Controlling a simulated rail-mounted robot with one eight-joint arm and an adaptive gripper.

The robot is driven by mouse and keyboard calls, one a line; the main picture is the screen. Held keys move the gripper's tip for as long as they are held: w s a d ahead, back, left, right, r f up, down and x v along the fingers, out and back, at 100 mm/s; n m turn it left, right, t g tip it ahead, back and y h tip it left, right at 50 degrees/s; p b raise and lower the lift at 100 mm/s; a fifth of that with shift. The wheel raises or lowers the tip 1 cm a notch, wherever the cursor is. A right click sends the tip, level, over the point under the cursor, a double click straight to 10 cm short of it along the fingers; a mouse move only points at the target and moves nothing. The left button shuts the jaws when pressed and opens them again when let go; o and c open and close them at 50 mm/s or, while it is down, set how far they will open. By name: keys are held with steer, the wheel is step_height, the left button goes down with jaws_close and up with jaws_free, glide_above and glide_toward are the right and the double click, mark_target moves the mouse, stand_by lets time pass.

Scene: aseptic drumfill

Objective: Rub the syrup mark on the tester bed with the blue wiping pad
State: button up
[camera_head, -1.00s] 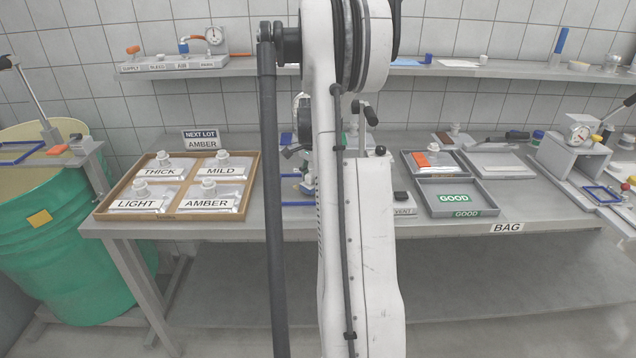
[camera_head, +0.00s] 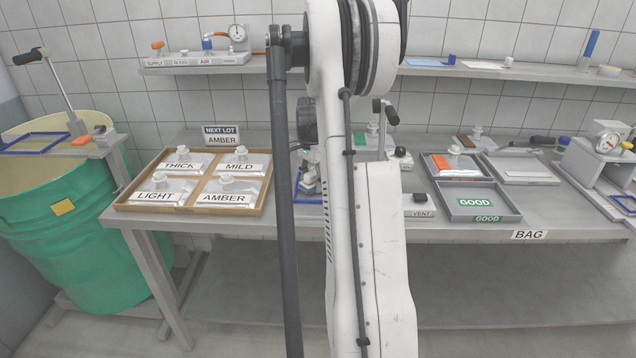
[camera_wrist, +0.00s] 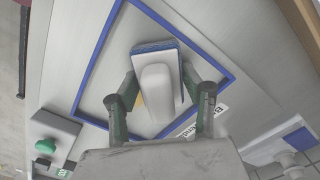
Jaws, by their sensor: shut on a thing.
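The blue wiping pad (camera_wrist: 152,47) has a pale block-shaped handle (camera_wrist: 156,88) and shows in the wrist view. My gripper (camera_wrist: 158,80) is shut on this handle, one dark green finger on each side. The pad is over the grey tester bed (camera_wrist: 108,62), inside its blue border (camera_wrist: 214,56); I cannot tell whether it touches the surface. A small amber patch, possibly the syrup mark (camera_wrist: 139,100), shows beside the handle near the left finger; the rest is hidden.
A green button box (camera_wrist: 46,146) is near the bed in the wrist view. In the head view a wooden tray (camera_head: 190,209) of labelled pouches stands left of my arm, and grey trays (camera_head: 480,216) stand right. A shelf (camera_head: 520,75) runs along the wall.

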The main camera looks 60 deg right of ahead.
steer(key=shift+w, duration=0.4)
steer(key=shift+s, duration=0.15)
steer(key=shift+s+d+f+b, duration=0.1)
steer(key=shift+s+d+b, duration=0.2)
steer(key=shift+s, duration=0.3)
steer(key=shift+s+d+f+b, duration=0.1)
steer(key=shift+s+d+b, duration=0.1)
steer(key=shift+s+d, duration=0.3)
steer(key=shift+s+d+b, duration=0.2)
steer(key=shift+s+d, duration=0.4)
steer(key=shift+s, duration=0.6)
steer(key=shift+s+d+b, duration=0.15)
steer(key=shift+s+d, duration=0.45)
steer(key=shift+s, duration=0.55)
steer(key=shift+s+d+b, duration=0.2)
steer(key=shift+s+d, duration=0.4)
steer(key=shift+s, duration=0.6)
